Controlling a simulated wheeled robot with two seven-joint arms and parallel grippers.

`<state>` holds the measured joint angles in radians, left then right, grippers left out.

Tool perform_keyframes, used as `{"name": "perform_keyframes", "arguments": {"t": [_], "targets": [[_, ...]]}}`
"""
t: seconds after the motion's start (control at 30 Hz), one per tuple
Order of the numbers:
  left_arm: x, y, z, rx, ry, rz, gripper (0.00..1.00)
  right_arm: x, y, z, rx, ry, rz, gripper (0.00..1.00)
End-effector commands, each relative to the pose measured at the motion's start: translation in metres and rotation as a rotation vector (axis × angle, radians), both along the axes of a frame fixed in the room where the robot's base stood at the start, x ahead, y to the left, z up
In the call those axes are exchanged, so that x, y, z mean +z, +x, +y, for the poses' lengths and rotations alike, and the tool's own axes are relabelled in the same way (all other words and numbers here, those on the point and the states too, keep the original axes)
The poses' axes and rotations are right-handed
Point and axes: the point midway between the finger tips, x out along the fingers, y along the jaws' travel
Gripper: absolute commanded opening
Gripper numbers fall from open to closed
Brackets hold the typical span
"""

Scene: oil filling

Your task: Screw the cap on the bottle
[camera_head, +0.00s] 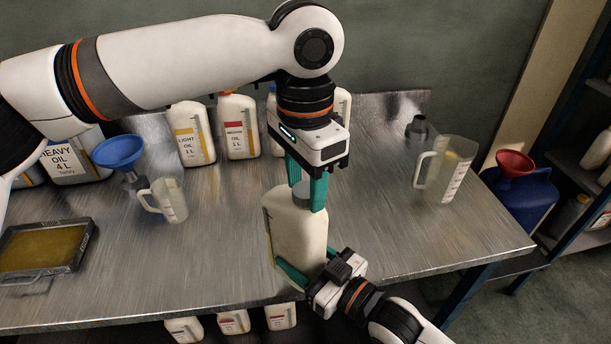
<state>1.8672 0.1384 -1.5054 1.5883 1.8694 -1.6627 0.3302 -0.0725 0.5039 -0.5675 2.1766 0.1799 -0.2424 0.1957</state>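A cream-white bottle (298,235) stands upright near the front edge of the metal table. A grey cap (302,190) is at the top of its neck. My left gripper (306,194) points down from above, its teal fingers on both sides of the cap and seemingly closed on it. The fingers partly hide the cap and neck, so the thread between them does not show. My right gripper (302,268) comes in from the lower right and is closed around the lower part of the bottle; its far finger is mostly hidden.
Several oil bottles (240,130) stand along the back. A measuring jug (170,200), a blue funnel (119,152) and a tray (45,248) are on the left. Another jug (446,170) is on the right. The metal table (385,215) is clear right of the bottle.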

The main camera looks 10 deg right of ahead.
Motion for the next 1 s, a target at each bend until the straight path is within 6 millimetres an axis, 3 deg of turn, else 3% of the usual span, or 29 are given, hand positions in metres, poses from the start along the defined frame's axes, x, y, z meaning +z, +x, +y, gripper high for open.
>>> {"name": "perform_keyframes", "arguments": {"t": [0.03, 0.23, 0.5, 0.53, 0.67, 1.0], "targets": [[0.0003, 0.0001, 0.0000, 0.000, 0.000, 0.000, 0.37, 0.0027, 0.0001, 0.0001, 0.000, 0.004, -0.006, 0.00], [0.0004, 0.0003, 0.0003, 0.001, 0.000, 0.000, 0.05, 0.0028, 0.0001, 0.0002, 0.001, 0.004, -0.006, 0.00], [0.0005, 0.0008, 0.0005, -0.006, 0.001, -0.002, 0.05, 0.0030, -0.0001, 0.0002, 0.001, 0.004, -0.007, 0.00], [0.0005, 0.0008, 0.0005, -0.006, 0.001, -0.002, 0.35, 0.0030, -0.0001, 0.0002, 0.001, 0.004, -0.007, 0.00], [0.0006, 0.0006, 0.0004, -0.007, 0.000, -0.001, 0.56, 0.0029, 0.0000, 0.0002, 0.001, 0.004, -0.007, 0.00], [0.0035, 0.0004, -0.0001, -0.007, -0.001, -0.001, 0.57, 0.0027, 0.0001, 0.0001, 0.001, 0.004, -0.006, 0.00]]}}
